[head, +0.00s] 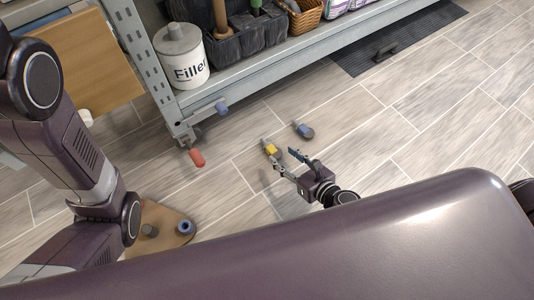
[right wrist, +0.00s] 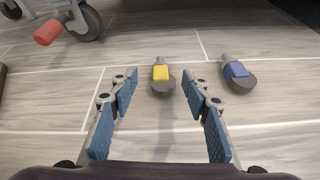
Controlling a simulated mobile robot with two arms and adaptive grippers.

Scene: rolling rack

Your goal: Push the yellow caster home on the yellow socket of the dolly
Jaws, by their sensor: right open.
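The yellow caster (head: 270,149) lies on the floor just past my right gripper (head: 287,162). It also shows in the right wrist view (right wrist: 161,75), with its grey stem pointing away and its dark wheel nearer me. My right gripper is open and empty, its blue-padded fingers on either side of the line to the caster, and contact is not visible. The wooden dolly (head: 166,216) lies at lower left in the head view, partly covered by my left arm and body. A blue socket (head: 185,227) and a grey one (head: 149,230) show on it; no yellow socket is visible. My left gripper is out of view.
A blue caster (head: 304,130) lies right of the yellow one. The metal rack (head: 250,77) holds a white canister (head: 182,62) and dark bins. Its red pedal (head: 196,157) juts over the floor. Bare tiles lie right of the casters.

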